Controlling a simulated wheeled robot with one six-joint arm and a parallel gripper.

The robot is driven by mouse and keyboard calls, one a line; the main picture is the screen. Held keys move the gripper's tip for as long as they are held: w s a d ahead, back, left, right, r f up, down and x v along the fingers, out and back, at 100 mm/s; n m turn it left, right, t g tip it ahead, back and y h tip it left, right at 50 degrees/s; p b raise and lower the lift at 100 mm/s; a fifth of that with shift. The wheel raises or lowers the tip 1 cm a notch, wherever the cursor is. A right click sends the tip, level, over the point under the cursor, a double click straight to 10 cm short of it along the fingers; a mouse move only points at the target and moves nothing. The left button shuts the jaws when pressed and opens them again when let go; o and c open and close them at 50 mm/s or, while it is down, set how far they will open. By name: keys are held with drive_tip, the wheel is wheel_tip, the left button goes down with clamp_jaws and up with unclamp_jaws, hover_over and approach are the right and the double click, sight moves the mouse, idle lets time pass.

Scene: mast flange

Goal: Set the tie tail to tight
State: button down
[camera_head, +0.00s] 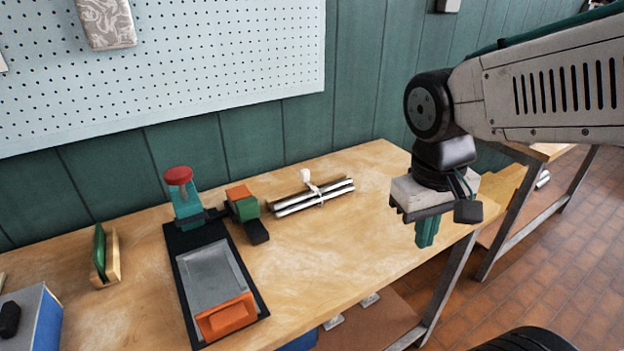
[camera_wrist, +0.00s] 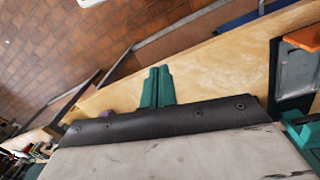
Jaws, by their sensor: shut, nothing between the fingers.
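A bundle of silvery rods (camera_head: 315,197) lies on the workbench, near its back edge. A white tie tail (camera_head: 306,176) stands up from the tie around the bundle. My gripper (camera_head: 426,236) points down near the right end of the bench, to the right of the bundle and apart from it. Its green fingers are shut together with nothing between them. In the wrist view the shut fingers (camera_wrist: 157,80) show against the bench top and its edge. The bundle and tie do not show clearly in the wrist view.
The wooden bench (camera_head: 340,245) is clear in front of the bundle. Left of it stand a green and orange block (camera_head: 243,203), a red-topped teal fixture (camera_head: 180,190) and a grey tray with an orange front (camera_head: 212,275). A pegboard (camera_head: 190,60) covers the wall behind.

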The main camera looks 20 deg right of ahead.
drive_tip(key=w+d+f+m+t+h, duration=0.1)
drive_tip(key=w+d+f+m+t, duration=0.2)
drive_tip(key=w, duration=0.6)
drive_tip(key=w+d+f+m+t+h, duration=0.1)
drive_tip(key=w+d+f+m, duration=0.25)
drive_tip(key=w, duration=0.55)
drive_tip(key=w+a+m+t+y, duration=0.5)
drive_tip(key=w+a+m, duration=0.3)
drive_tip(key=w+a, duration=0.1)
drive_tip(key=shift+w+a+f, duration=0.2)
drive_tip(key=shift+w, duration=0.7)
drive_tip(key=shift+m, duration=0.25)
